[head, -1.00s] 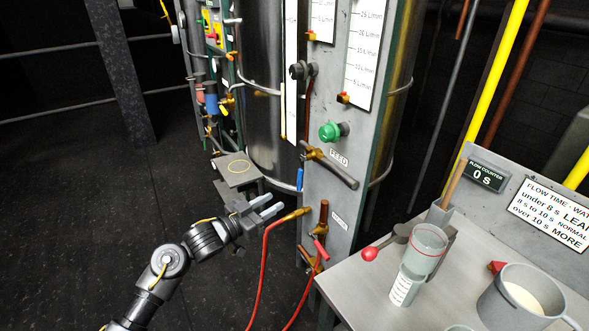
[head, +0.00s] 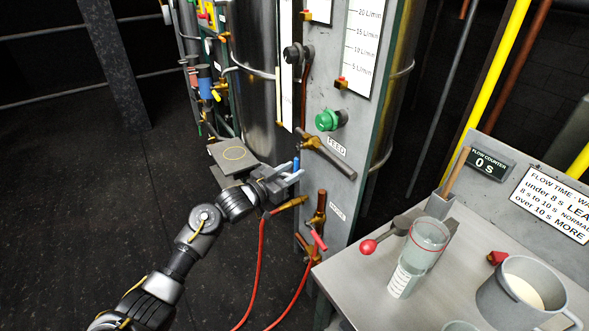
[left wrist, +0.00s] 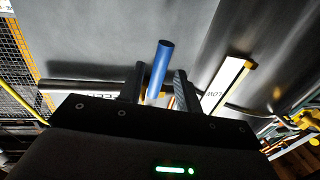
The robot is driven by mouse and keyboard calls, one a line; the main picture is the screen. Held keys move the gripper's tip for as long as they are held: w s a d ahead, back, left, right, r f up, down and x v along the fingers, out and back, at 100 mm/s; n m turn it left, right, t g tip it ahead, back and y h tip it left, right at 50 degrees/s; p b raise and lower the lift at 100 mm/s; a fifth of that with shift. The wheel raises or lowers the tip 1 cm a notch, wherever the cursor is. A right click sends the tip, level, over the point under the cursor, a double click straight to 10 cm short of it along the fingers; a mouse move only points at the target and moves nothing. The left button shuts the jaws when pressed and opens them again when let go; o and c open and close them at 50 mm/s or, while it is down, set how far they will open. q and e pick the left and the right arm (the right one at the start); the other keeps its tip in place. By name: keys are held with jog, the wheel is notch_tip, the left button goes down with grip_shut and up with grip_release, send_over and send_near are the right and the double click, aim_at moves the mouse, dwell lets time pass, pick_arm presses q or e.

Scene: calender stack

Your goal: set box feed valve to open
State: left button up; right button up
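A grey panel (head: 345,205) carries a FEED label (head: 336,146) beside a brass valve with a long grey lever (head: 330,158) slanting down to the right. A blue handle (head: 296,164) stands upright at the panel's left edge, just below that valve's brass body. I cannot tell which valve the blue handle belongs to. My left gripper (head: 291,178) is at the blue handle. In the left wrist view the blue handle (left wrist: 162,68) shows between the two open fingers (left wrist: 158,88), with a gap visible on each side. My right gripper is not in view.
A green knob (head: 327,120) sits above the FEED valve. Below are a copper-coloured valve with a red handle (head: 318,239) and a red hose (head: 261,255). A bench (head: 395,315) at right holds a clear cup (head: 428,237) and a grey mug (head: 520,300).

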pick_arm(q)
jog(key=shift+x, duration=0.9)
jog(key=shift+f, duration=0.1)
jog(key=shift+c, duration=0.3)
grip_shut()
